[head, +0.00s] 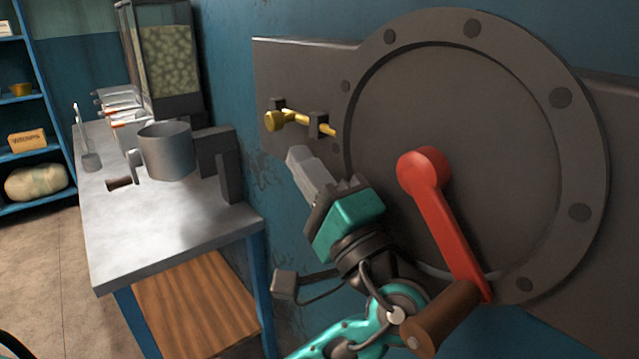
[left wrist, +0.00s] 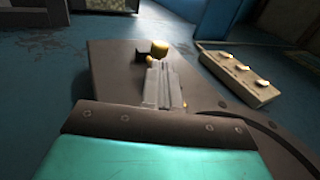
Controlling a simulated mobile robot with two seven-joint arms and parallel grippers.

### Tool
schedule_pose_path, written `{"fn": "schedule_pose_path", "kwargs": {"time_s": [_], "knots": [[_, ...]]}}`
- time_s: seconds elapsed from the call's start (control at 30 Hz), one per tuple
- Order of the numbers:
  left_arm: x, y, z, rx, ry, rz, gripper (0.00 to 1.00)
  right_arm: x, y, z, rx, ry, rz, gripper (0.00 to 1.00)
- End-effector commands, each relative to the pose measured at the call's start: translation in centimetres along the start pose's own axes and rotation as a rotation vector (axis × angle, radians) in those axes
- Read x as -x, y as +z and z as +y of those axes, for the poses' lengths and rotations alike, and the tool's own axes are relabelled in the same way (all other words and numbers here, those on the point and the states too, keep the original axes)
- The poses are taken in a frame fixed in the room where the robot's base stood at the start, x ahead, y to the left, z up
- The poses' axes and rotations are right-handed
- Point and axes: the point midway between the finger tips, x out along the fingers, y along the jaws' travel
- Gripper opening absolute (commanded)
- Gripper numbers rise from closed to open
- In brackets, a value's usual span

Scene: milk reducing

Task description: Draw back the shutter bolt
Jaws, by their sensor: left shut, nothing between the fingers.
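The shutter bolt (head: 297,121) is a brass rod with a round knob at its left end. It runs through two dark brackets on the grey wall plate (head: 300,65), left of the round shutter (head: 500,130). Its right end points toward the shutter's rim. My left gripper (head: 298,155) is shut and empty, its pale fingertips just below the bolt in the head view and apart from it there. In the left wrist view the shut fingers (left wrist: 160,85) point toward the brass knob (left wrist: 159,48) and hide most of the rod. My right gripper is in neither view.
A red crank (head: 440,215) with a brown handle (head: 440,318) stands out from the shutter, right of my left wrist. A metal table (head: 150,230) with a grey pot (head: 166,150) stands at left. A pale strip with lit spots (left wrist: 237,77) shows in the left wrist view.

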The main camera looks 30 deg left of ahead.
Motion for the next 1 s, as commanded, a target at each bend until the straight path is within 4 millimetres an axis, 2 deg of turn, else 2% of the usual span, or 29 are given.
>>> {"fn": "schedule_pose_path", "kwargs": {"time_s": [0.1,0.23,0.4,0.77,1.0], "knots": [[-2.1,0.1,-0.1,0.000,-0.003,-0.002,0.00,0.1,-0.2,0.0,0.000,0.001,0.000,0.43],[-3.5,0.0,0.0,0.000,-0.001,-0.001,0.00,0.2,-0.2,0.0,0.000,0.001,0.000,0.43],[-4.2,0.0,0.0,0.000,0.000,0.001,0.00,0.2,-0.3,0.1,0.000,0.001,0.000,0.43],[-4.5,0.0,0.2,-0.001,0.001,0.001,0.00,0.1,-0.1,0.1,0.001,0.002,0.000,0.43],[-7.6,0.2,1.9,0.000,0.000,-0.002,0.00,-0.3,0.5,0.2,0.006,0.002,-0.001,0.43]]}}
